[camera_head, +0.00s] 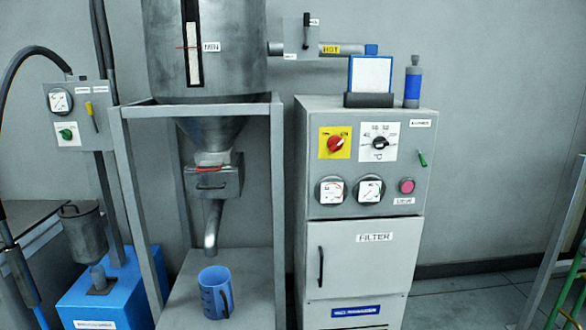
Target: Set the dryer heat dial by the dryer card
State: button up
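The heat dial (379,143) is a black round knob on a white plate with small marks around it. It sits on the upper front of the grey dryer cabinet (312,230), right of the middle. I cannot read its setting for certain. The card (371,76) is a pale sheet in a blue frame. It stands upright in a dark holder (368,100) on top of the cabinet, and its writing is too faint to read. My gripper is not in view.
A red rotary switch (335,143) on a yellow plate is left of the dial. Two gauges (331,190) and a pink button (407,186) are below. A blue bottle (413,84) stands beside the card. A metal hopper frame (280,190) with a blue jug (214,290) is left.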

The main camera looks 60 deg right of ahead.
aim_at(380, 142)
jog(key=z, duration=2.45)
